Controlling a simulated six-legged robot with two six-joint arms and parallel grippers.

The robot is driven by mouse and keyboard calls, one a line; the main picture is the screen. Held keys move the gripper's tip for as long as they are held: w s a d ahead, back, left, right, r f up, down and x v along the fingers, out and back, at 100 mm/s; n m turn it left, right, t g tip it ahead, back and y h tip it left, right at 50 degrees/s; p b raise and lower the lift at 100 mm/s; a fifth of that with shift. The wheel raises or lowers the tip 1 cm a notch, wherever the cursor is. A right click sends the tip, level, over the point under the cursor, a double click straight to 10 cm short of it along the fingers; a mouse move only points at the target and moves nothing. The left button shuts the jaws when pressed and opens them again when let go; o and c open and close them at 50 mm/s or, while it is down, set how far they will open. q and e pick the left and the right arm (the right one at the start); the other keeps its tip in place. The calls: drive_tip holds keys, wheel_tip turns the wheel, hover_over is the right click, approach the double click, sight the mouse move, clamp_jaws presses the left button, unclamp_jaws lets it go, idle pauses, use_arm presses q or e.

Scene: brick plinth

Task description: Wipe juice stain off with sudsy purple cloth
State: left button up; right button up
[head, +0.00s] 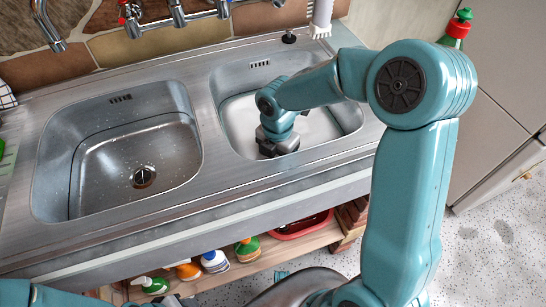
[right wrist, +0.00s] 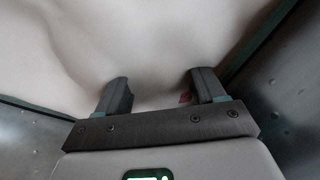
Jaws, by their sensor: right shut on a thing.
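My right gripper (head: 278,146) is down in the right basin (head: 232,85), low over or in a whitish, milky-looking content (head: 318,128). In the right wrist view my right gripper's two dark fingers (right wrist: 157,88) stand apart against this pale surface, which hides what lies between their tips. A small pinkish-purple bit, seemingly of the purple cloth (right wrist: 185,97), shows beside the right-hand finger; the rest of the cloth is hidden. I see no juice stain in either view. My left gripper is not clearly in view; only teal arm parts show at the lower left.
The left basin (head: 110,145) is empty, with wet drops and a drain. Taps (head: 178,12) and a white brush (head: 321,18) are at the back. Several bottles (head: 215,261) and a red tray (head: 300,226) sit on the shelf below. A green-red bottle (head: 457,29) stands at far right.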

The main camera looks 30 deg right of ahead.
drive_tip(key=shift+d, duration=0.1)
idle(0.3)
wheel_tip(320, 180, up, 18)
drive_tip(key=p, duration=1.5)
drive_tip(key=shift+p, duration=0.3)
drive_tip(key=shift+f, duration=0.1)
